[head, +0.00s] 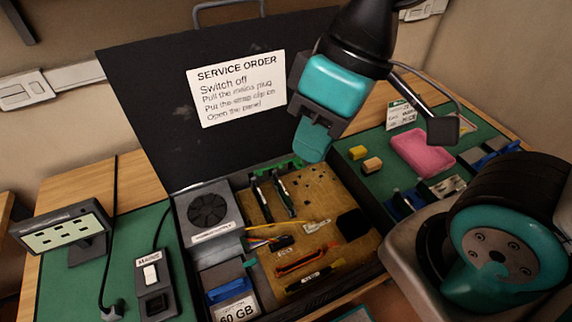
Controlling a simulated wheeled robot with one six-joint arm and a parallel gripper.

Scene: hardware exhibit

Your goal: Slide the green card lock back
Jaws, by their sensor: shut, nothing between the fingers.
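The green card lock (288,164) appears as a small bright green piece at the back edge of the tan circuit board (325,205), inside the open black case. Dark upright cards (283,195) stand in front of it. My gripper (312,149) has teal fingers pointing down, shut and empty. In the picture its tips are just right of the green lock. The head view does not show clearly whether they touch it or hover above.
The raised black lid (140,110) carries a service order sheet (238,88). A fan unit (208,210) and a 60 GB drive (232,308) fill the case's left side. A mains switch (151,275) stands at left.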

